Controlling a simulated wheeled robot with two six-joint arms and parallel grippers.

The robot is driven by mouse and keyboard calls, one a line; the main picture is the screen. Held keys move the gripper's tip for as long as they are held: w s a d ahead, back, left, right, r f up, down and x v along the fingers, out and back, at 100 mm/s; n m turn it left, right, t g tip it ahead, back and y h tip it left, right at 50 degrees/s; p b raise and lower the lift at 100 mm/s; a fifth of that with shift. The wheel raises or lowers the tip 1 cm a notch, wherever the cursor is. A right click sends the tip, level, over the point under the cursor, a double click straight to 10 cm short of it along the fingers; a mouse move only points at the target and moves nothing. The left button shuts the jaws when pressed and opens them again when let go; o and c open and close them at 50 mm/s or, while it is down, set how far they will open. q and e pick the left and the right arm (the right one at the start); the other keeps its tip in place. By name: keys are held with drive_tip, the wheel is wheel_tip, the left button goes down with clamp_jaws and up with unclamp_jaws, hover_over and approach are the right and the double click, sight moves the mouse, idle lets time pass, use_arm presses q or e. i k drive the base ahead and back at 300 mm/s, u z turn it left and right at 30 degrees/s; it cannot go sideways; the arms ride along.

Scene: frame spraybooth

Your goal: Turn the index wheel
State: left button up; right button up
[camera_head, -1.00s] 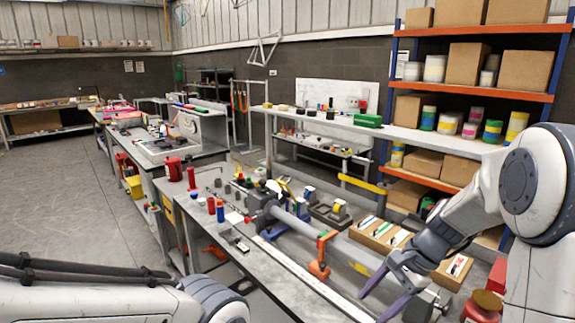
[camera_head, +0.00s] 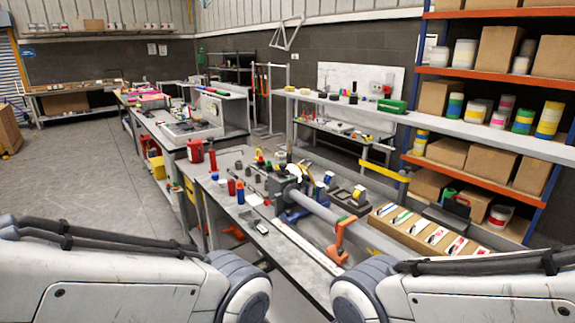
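A grey frame-tube fixture lies along the near bench (camera_head: 285,262). Its long grey tube (camera_head: 322,212) runs from a dark grey housing (camera_head: 280,182) toward the lower right. An orange clamp (camera_head: 341,236) stands at the tube. I cannot make out the index wheel clearly; it may be part of the housing, or hidden behind my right arm, which covers the tube's near end. Neither gripper is in view. Only upper parts of my two arms show along the bottom edge.
A wooden tray of colored items (camera_head: 425,233) lies right of the tube. Red and blue bottles (camera_head: 240,192) stand on the bench's left. Shelving with boxes and tubs (camera_head: 490,130) fills the right. The floor (camera_head: 75,185) at left is clear.

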sight(283, 171)
drive_tip(key=u, duration=1)
drive_tip(key=k, duration=1.25)
drive_tip(key=u, duration=1)
drive_tip(key=i, duration=2.75)
drive_tip(key=z, duration=1.4)
drive_tip(key=i, duration=0.95)
drive_tip(key=z, duration=1.35)
drive_tip(key=i, duration=0.55)
drive_tip(key=z, duration=0.3)
